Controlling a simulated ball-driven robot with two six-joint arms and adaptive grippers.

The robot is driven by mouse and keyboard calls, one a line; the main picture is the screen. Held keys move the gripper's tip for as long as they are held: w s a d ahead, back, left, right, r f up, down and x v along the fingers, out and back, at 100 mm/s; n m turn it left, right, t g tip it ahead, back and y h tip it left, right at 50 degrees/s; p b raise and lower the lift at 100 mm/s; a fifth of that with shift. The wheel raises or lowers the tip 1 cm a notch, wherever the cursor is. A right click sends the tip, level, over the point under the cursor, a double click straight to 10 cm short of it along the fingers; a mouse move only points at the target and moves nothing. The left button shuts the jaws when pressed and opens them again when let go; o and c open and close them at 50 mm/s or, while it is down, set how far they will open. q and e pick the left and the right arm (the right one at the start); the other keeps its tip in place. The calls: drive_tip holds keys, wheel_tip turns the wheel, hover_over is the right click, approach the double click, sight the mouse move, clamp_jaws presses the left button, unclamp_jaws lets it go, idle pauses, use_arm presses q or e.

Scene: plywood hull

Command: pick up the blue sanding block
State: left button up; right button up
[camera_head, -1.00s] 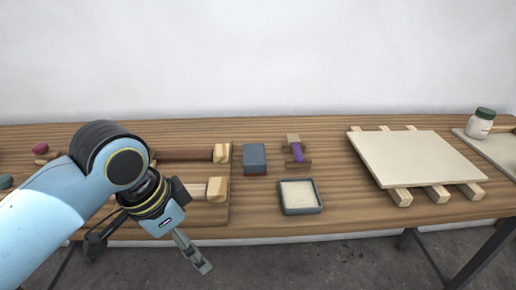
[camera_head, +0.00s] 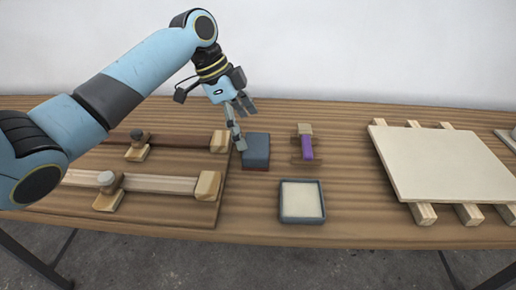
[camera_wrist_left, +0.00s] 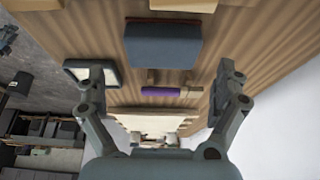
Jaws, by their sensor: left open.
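The blue sanding block (camera_head: 256,150) lies on the wooden table in the head view, with a reddish underside edge. It also shows in the left wrist view (camera_wrist_left: 163,45), ahead of the fingers and between their lines. My left gripper (camera_head: 243,124) is open and empty. It hangs just above and to the left of the block, with one fingertip low beside the block's left edge. Whether that finger touches the block I cannot tell. My right gripper is in neither view.
A grey-rimmed square tray (camera_head: 302,218) sits in front of the block. A purple-wrapped wooden piece (camera_head: 306,148) lies to its right. A board with wooden bars and end blocks (camera_head: 208,186) is close on the left. A pale panel (camera_head: 440,165) rests on battens at right.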

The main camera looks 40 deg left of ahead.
sight(256, 144)
use_arm(q)
drive_tip(key=shift+x, duration=0.8)
drive_tip(key=x, duration=0.4)
drive_tip(key=shift+w+d+f, duration=0.15)
drive_tip(key=shift+w+f, duration=0.15)
drive_tip(key=shift+w, duration=0.05)
drive_tip(key=c, duration=0.9)
